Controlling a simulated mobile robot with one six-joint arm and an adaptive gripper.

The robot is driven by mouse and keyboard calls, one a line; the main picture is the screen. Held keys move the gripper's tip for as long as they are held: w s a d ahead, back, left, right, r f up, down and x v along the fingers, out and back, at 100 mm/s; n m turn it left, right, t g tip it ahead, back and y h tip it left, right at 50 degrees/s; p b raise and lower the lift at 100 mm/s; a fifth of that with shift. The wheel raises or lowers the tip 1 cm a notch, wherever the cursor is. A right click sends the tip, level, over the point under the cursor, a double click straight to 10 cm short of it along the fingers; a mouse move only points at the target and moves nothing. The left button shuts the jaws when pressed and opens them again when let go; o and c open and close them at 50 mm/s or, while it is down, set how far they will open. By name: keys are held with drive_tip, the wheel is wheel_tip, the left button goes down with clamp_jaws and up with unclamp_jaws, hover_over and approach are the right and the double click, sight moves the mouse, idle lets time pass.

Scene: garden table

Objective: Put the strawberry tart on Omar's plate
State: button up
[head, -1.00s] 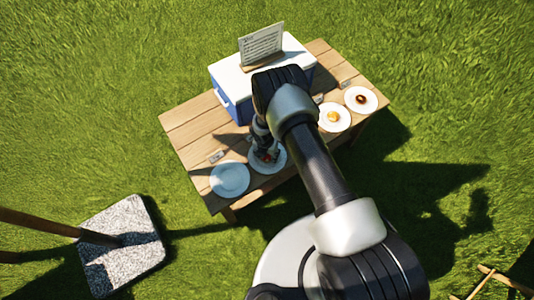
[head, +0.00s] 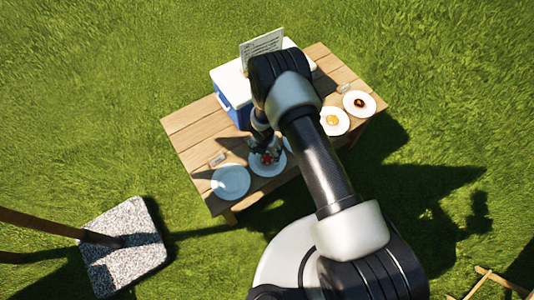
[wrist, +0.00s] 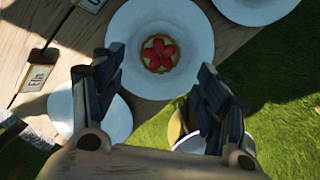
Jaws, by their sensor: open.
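The strawberry tart (wrist: 158,53), a small round pastry with red fruit on top, lies on a white plate (wrist: 194,78). In the head view the tart (head: 268,158) is on the second plate (head: 268,172) from the left. My gripper (wrist: 160,62) is open, its fingers spread wide with the tart showing between and beyond them. Nothing is held. In the head view my gripper (head: 266,148) is just above that plate. A name card at the left reads "Elin" (wrist: 37,72); another (wrist: 92,4) is cut off and cannot be read fully.
An empty white plate (head: 230,181) is left of the tart's plate. Plates with a yellow-topped (head: 332,120) and a dark-topped (head: 360,103) pastry are at the right. A blue-and-white cooler (head: 226,80) with a sign (head: 262,44) stands behind. My arm hides part of the table.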

drive_tip(key=r, duration=0.1)
drive_tip(key=r+p, duration=0.1)
drive_tip(key=r, duration=0.3)
drive_tip(key=shift+s+a+r, duration=0.15)
drive_tip(key=shift+s+r, duration=0.05)
drive_tip(key=shift+s, duration=0.15)
drive_tip(key=w+d+r+m+t, duration=0.1)
drive_tip(key=d+r+m, duration=0.25)
drive_tip(key=r, duration=0.75)
drive_tip(key=w+d+r+m, duration=0.15)
drive_tip(key=r+m, duration=0.35)
drive_tip(key=r, duration=0.6)
drive_tip(key=d+r+m+t, duration=0.1)
drive_tip(key=d+r+m, duration=0.35)
drive_tip(key=r, duration=0.55)
drive_tip(key=s+d+r+m+t, duration=0.1)
drive_tip(key=s+d+r+m, duration=0.2)
drive_tip(key=s+r+m, duration=0.5)
drive_tip(key=s+d+r+m, duration=0.3)
drive_tip(key=s+r+m, duration=0.2)
drive_tip(key=s+r, duration=0.5)
drive_tip(key=s+r+m, duration=0.1)
drive_tip(key=s+m, duration=0.4)
drive_tip(key=s, duration=0.4)
drive_tip(key=shift+a+m+y, duration=0.15)
drive_tip(key=shift+m+y, duration=0.15)
